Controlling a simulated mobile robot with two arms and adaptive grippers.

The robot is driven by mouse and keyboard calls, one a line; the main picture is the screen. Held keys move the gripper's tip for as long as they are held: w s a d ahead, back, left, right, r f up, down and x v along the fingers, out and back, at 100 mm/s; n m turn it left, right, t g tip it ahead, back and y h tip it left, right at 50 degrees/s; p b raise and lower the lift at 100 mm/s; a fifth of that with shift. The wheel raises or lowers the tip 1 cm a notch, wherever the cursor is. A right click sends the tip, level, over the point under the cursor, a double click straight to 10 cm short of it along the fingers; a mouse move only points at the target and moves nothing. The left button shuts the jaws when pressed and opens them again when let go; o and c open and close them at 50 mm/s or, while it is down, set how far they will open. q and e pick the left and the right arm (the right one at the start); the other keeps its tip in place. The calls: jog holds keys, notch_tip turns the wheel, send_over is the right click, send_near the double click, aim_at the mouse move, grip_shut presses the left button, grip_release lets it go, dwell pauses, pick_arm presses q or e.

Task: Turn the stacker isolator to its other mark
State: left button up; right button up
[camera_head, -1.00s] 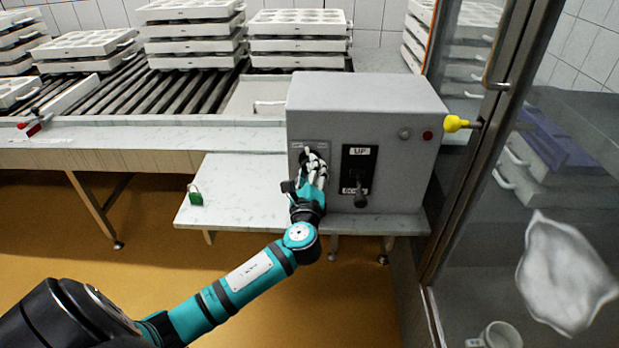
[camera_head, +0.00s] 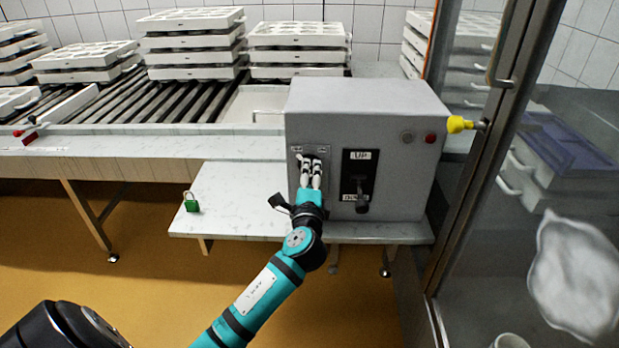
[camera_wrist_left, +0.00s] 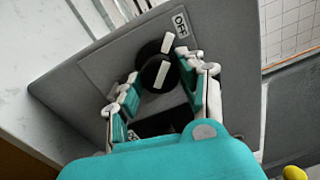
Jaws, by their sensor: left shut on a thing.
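The stacker isolator (camera_wrist_left: 155,75) is a black round knob with white bars on a grey plate, on the left of the grey control box's front (camera_head: 345,110). In the left wrist view its white bars point up and slightly right, towards the OFF label (camera_wrist_left: 181,25). The other mark is not readable. My left gripper (camera_head: 311,163) is at the plate, covering much of the knob in the head view. Its fingers (camera_wrist_left: 160,76) stand on either side of the knob and are shut on it. My right gripper is not in view.
The UP/DOWN lever (camera_head: 361,203) is close right of my gripper. A green padlock (camera_head: 191,202) lies on the white shelf (camera_head: 240,215). A yellow-handled door (camera_head: 455,124) stands at the right. Stacked white moulds (camera_head: 193,45) are on the rollers behind.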

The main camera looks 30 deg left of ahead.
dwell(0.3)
pick_arm(q)
jog(key=o, duration=1.2)
jog(key=shift+v, duration=6)
jog(key=shift+a+f, duration=0.1)
